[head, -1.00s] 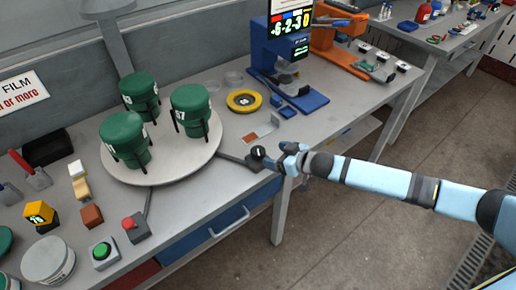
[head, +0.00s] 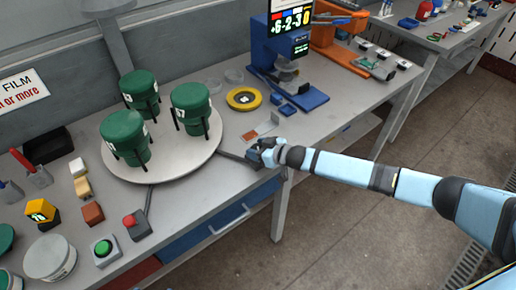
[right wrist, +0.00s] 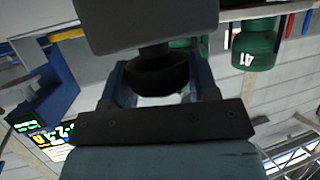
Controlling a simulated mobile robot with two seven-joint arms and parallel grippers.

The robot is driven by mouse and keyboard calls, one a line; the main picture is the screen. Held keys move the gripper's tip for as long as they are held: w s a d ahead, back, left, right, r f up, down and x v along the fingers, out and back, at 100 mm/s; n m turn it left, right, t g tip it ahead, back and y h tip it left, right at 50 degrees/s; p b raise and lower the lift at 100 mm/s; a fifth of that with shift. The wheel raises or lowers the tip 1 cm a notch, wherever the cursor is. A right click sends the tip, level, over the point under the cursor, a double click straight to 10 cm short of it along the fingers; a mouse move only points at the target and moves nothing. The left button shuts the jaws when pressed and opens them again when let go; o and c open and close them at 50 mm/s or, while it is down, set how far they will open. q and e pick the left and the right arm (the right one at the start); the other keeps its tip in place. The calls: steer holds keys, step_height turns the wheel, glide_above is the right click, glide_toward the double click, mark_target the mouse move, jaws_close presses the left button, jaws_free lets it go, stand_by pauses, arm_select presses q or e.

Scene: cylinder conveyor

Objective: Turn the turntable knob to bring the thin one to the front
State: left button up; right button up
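The round turntable (head: 160,172) carries three dark green lidded canisters in black holders: one at the back (head: 140,90), one at the right (head: 192,105) and one at the front left (head: 124,138). I cannot tell which is thinner. My right gripper (head: 264,152) is at the dark knob at the end of the turntable's arm, by the table's front edge; the gripper mostly hides the knob there. In the right wrist view the fingers stand on both sides of the black knob (right wrist: 160,76); whether they press on it is unclear. My left gripper is not in view.
Left of the turntable are a green button (head: 102,249), a red button box (head: 135,224) and small blocks. Open floor lies right of the table.

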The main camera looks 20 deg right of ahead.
steer(key=shift+c, duration=1)
steer(key=shift+r+n+y, duration=0.1)
steer(key=shift+n+y, duration=0.2)
steer(key=shift+w+n+g+y+p, duration=0.1)
steer(key=shift+n+g+y+p, duration=0.3)
steer(key=shift+n+g, duration=0.1)
steer(key=shift+n+g+y, duration=1.5)
steer(key=shift+n+g, duration=0.5)
steer(key=o, duration=0.9)
